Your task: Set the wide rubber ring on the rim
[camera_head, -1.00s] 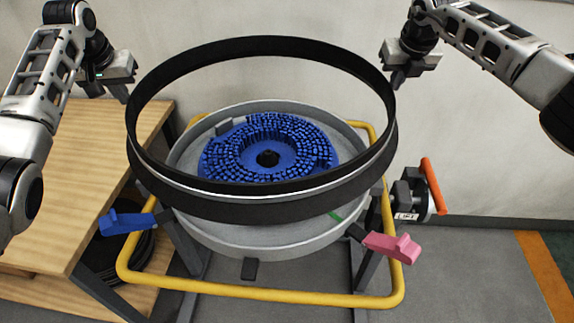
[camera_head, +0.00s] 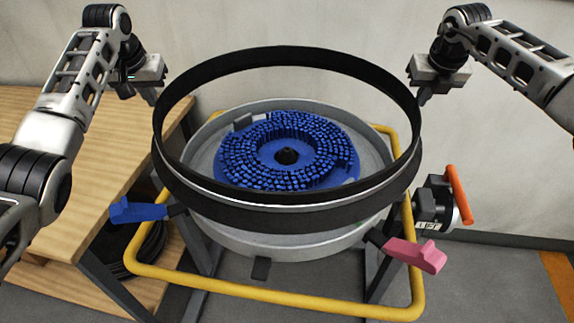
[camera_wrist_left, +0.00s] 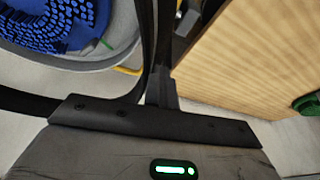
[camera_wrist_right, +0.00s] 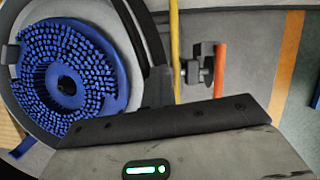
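The wide rubber ring (camera_head: 285,220), black with a pale line around it, hangs above the round grey tank (camera_head: 290,247) in the head view. The blue brush disc (camera_head: 335,172) with its dark hub shows inside the tank through the ring. My left gripper (camera_head: 154,98) is shut on the ring's left side. My right gripper (camera_head: 421,98) is shut on its right side. The ring's band also shows at the fingers in the left wrist view (camera_wrist_left: 147,35) and right wrist view (camera_wrist_right: 147,30). The ring's front hides the tank's front rim.
A blue lever (camera_head: 138,211) sticks out at the tank's left front, a pink lever (camera_head: 415,255) at its right front. A yellow rail (camera_head: 265,297) surrounds the stand. A red-handled lift unit (camera_head: 436,205) is at the right, a wooden bench (camera_head: 55,195) at the left.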

